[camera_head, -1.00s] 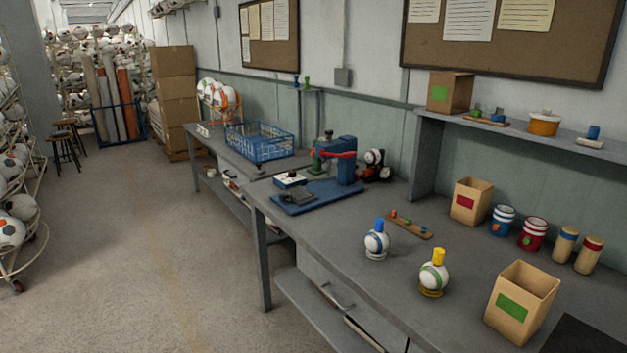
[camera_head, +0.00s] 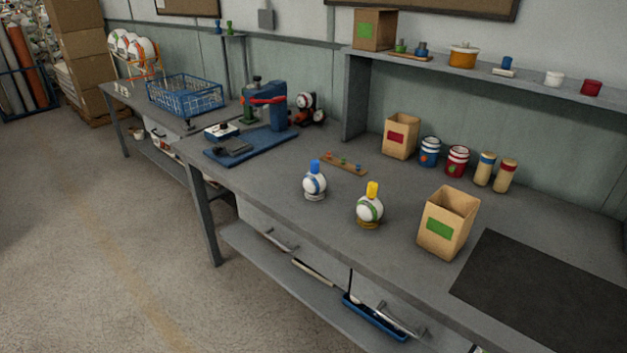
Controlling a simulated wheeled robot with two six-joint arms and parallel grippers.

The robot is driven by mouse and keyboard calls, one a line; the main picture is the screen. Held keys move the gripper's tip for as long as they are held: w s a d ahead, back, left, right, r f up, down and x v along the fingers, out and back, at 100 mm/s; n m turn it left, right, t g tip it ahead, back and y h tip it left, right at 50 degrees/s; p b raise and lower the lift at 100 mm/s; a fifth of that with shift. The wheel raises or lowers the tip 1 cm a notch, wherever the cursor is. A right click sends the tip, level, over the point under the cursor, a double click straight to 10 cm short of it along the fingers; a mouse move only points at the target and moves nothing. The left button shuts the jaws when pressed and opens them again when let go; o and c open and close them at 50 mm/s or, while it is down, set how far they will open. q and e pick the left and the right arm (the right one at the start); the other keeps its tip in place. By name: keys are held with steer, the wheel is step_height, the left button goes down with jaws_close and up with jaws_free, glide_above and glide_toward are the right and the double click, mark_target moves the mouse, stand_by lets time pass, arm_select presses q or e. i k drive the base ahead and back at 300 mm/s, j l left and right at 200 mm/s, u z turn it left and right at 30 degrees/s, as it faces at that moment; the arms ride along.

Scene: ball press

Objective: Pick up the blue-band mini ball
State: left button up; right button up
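The blue-band mini ball (camera_head: 315,184) is white with a blue band and a blue cap on top. It stands upright on a small pale ring base on the grey workbench (camera_head: 300,238), near its front edge. A second mini ball (camera_head: 369,209) with a green band and a yellow cap stands to its right on a yellow base, a short gap apart. Neither of my grippers shows in the view.
A box with a green label (camera_head: 446,224) stands right of the balls. A peg strip (camera_head: 344,162) lies behind them. A blue press (camera_head: 265,106) stands left. A black mat (camera_head: 545,290) covers the bench's right. A red-label box (camera_head: 401,136) and several cans stand behind.

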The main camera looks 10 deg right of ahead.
mark_target(312, 183)
steer(key=i+j+z, duration=0.15)
steer(key=i+j, duration=0.2)
steer(key=i+j+z, duration=0.2)
steer(key=j, duration=0.3)
steer(key=i, duration=0.1)
